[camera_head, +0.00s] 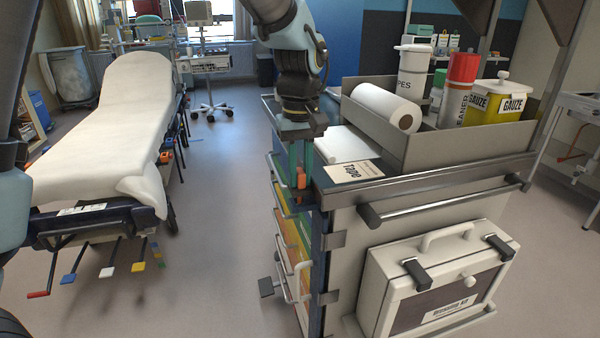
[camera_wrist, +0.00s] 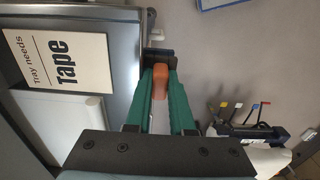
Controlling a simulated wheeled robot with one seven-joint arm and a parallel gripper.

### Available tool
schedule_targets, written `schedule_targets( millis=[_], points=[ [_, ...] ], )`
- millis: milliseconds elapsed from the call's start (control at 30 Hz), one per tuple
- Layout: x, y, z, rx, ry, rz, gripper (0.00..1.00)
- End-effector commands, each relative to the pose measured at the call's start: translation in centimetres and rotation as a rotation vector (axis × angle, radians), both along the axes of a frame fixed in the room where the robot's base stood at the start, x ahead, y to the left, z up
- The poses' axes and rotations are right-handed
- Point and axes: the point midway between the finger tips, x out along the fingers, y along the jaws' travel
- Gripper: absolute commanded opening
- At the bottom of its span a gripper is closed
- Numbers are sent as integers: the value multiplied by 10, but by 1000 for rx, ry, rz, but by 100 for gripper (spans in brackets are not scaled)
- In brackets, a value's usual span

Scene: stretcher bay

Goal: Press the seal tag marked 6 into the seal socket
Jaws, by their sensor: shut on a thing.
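My gripper (camera_head: 301,178) points down at the near left edge of the cart (camera_head: 345,215). Its teal fingers are shut on a small orange piece, the seal tag (camera_head: 300,178). In the wrist view the orange tag (camera_wrist: 159,78) sits between the fingertips of my gripper (camera_wrist: 158,85). No number on the tag can be read. A dark block (camera_wrist: 158,57) shows just beyond the fingertips at the cart's edge; it may be the seal socket, but its opening is hidden. I cannot tell whether the tag touches it.
The cart top holds a "Tape" card (camera_head: 355,171), a paper roll (camera_head: 388,107), a wipes tub (camera_head: 412,72), a red-topped cleaner bottle (camera_head: 457,90) and a yellow gauze box (camera_head: 497,103). A white case (camera_head: 437,280) hangs on its front. A stretcher (camera_head: 110,130) stands left, with clear floor between.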

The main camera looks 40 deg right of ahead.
Motion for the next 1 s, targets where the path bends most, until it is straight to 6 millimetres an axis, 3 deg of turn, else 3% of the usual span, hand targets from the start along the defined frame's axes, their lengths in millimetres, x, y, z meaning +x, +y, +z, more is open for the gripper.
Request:
schedule_targets(
  millis=[100,133,400,700,733,867,1000],
  points=[
    [0,0,0,0,0,0,0],
    [0,0,0,0,0,0,25],
    [0,-1,0,-2,0,0,55],
    [-1,-3,1,-7,-1,-2,56],
    [-1,-3,1,-7,-1,-2,35],
    [-1,-3,1,-7,-1,-2,50],
    [-1,-3,1,-8,0,-2,52]
  ],
)
